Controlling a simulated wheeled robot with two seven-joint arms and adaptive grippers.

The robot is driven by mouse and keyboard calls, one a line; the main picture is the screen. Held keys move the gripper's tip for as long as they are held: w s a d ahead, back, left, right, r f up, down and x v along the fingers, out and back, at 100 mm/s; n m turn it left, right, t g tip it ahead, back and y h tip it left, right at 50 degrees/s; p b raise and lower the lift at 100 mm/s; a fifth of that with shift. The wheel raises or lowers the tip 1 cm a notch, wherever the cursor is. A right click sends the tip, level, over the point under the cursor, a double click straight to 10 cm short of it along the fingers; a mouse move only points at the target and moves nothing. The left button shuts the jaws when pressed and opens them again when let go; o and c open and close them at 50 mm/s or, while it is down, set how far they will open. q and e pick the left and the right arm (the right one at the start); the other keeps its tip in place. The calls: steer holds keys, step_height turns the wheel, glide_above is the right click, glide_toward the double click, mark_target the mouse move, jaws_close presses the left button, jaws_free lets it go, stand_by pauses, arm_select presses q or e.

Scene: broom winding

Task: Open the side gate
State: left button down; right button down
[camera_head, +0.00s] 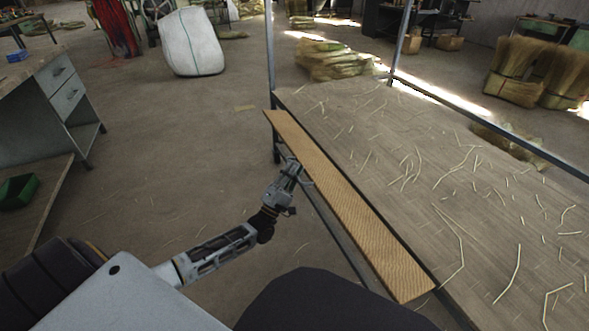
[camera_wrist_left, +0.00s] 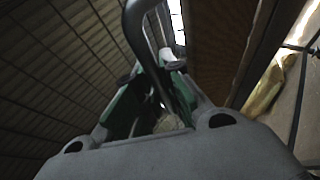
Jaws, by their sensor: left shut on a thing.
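The side gate (camera_head: 345,205) is a long tan wooden board along the left edge of the worktable (camera_head: 400,140). It lies tilted outward, its broad face showing, with a dark gap between it and the tabletop. My left gripper (camera_head: 295,168) is at the gate's outer left edge, towards its far half. In the left wrist view my left gripper (camera_wrist_left: 155,88) is shut on a dark curved bar (camera_wrist_left: 138,35), which looks like a handle. How the bar joins the gate is hidden. My right gripper is not in view.
The worktable is strewn with loose straw, and metal posts (camera_head: 270,45) rise at its far end. A desk with drawers (camera_head: 62,90) stands at left. A white sack (camera_head: 191,42) and straw bundles (camera_head: 335,60) are farther back. The floor left of the gate is clear.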

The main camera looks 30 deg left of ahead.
arm_select(q)
steer(key=shift+r, duration=0.1)
steer(key=c, duration=1.5)
jaws_free()
steer(key=shift+a, duration=0.1)
steer(key=shift+c, duration=0.2)
steer(key=shift+s, duration=0.1)
steer(key=v, duration=1.2)
